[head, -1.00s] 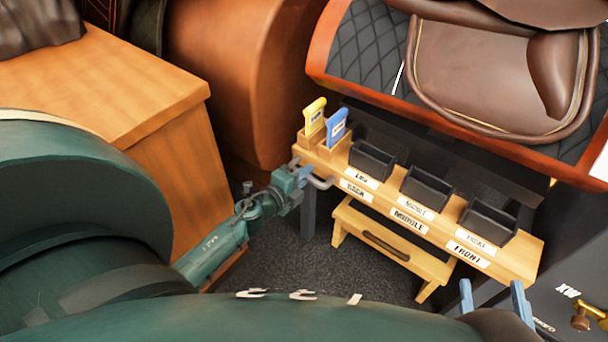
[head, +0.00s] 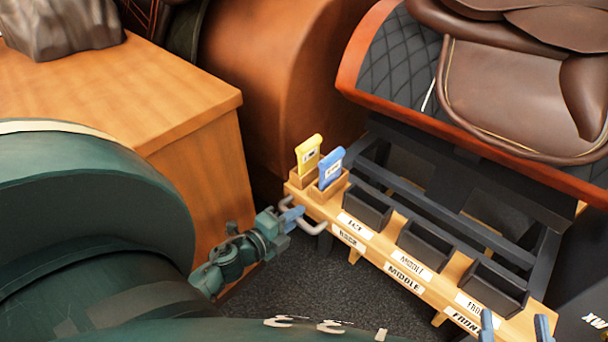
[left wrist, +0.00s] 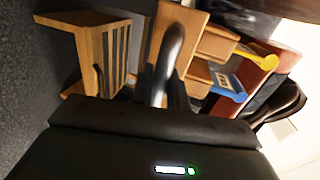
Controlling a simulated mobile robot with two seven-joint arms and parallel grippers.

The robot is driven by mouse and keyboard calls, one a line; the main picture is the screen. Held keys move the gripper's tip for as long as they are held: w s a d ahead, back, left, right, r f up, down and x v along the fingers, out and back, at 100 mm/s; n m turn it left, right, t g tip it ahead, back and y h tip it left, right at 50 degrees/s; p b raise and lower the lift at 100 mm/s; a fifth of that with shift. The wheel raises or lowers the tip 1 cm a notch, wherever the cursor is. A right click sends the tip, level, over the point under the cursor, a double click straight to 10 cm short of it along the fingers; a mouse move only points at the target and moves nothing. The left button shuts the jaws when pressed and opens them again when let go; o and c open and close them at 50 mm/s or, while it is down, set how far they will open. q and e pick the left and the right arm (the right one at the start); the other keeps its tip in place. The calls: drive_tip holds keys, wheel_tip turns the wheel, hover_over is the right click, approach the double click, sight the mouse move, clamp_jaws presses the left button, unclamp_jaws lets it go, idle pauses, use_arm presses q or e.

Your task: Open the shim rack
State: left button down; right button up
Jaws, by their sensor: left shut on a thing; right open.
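The shim rack (head: 328,211) is a long wooden shelf with dark bins and labels, below the saddle stand. It stands out from the dark frame, with open rails showing behind it. A grey bar handle (head: 312,227) sits at its left end. My left gripper (head: 291,216) is shut on this handle, which also shows in the left wrist view (left wrist: 166,65). A yellow shim (head: 308,153) and a blue shim (head: 330,168) stand upright in wooden slots at the rack's left end. My right gripper (head: 515,328) is open and empty at the bottom edge, near the rack's right end.
A brown saddle (head: 520,90) rests on the quilted stand above the rack. A wooden cabinet (head: 195,170) stands to the left of my left gripper. Dark carpet lies between.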

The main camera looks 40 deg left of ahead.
use_arm(q)
drive_tip(key=shift+s, duration=0.3)
drive_tip(key=c, duration=1.4)
unclamp_jaws()
drive_tip(key=p+v, duration=0.1)
drive_tip(key=v, duration=1.2)
drive_tip(key=shift+p, duration=0.35)
drive_tip(key=shift+a, duration=0.1)
